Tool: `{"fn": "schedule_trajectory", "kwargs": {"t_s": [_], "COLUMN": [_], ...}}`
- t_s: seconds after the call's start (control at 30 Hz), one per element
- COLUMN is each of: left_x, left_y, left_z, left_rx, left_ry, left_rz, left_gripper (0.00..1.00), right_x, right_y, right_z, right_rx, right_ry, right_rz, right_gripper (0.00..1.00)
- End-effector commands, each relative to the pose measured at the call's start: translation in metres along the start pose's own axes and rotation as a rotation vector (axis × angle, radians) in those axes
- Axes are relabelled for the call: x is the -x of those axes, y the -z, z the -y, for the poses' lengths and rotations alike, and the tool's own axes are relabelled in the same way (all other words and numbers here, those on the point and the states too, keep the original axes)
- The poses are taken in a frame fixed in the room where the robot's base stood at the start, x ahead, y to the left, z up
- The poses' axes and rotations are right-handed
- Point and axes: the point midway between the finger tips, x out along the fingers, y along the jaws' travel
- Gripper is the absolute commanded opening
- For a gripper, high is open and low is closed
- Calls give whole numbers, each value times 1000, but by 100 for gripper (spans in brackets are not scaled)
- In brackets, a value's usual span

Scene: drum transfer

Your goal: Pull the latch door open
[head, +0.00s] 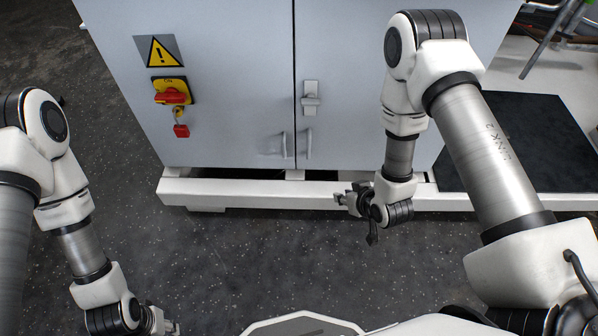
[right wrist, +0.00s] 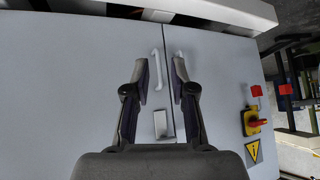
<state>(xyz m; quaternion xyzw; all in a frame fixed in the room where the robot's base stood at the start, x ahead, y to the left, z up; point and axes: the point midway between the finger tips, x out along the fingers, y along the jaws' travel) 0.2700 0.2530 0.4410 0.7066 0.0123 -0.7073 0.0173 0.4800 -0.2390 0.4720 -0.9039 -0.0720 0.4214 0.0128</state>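A grey two-door cabinet (head: 230,60) stands ahead with both doors shut along a vertical seam. A latch (head: 311,98) sits at the seam on the right door, and it also shows in the right wrist view (right wrist: 161,124). Below it are two upright bar handles, one on the left door (head: 283,145) and one on the right door (head: 308,144). My right gripper (head: 345,199) is in front of the cabinet's base, right of the handles. In the right wrist view its fingers (right wrist: 161,72) are apart and empty, with the right door's handle (right wrist: 156,68) seen between them. My left gripper (head: 166,326) is at the bottom edge, partly cut off.
The left door carries a yellow warning sign (head: 158,51) and a red-and-yellow switch (head: 173,92) with a key and red tag (head: 181,130). A white base rail (head: 250,191) runs along the cabinet's foot. A dark mat (head: 535,140) lies at the right. The floor in front is clear.

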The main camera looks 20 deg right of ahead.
Motion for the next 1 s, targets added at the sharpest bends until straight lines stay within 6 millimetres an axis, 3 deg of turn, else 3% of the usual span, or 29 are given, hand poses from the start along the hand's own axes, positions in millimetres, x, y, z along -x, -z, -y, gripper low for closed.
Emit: {"fn": "schedule_trajectory", "kwargs": {"t_s": [0.03,0.1,0.23,0.3,0.4,0.5,0.67,1.0], "left_x": [-61,-100,-173,-207,-241,-257,-263,-294], "left_y": [0,0,0,0,1,1,1,4], "left_z": [0,1,1,2,2,2,2,3], "left_rx": [0,1,3,3,4,5,6,10], "left_ry": [0,0,0,0,0,0,0,1], "left_rz": [-1,-1,-2,-2,-3,-3,-5,-11], "left_gripper": [40,40,40,40,40,40,40,40], "right_x": [-53,-88,-142,-162,-177,-180,-182,-222], "right_y": [-12,2,25,38,52,64,78,121], "right_z": [-6,-10,-16,-18,-20,-21,-19,-8], "right_rx": [16,41,86,109,136,153,163,163], "right_ry": [14,35,74,95,119,134,142,142], "right_rz": [-93,-226,-469,-592,-731,-818,-862,-858], "right_gripper": [25,25,25,25,25,25,25,25]}}
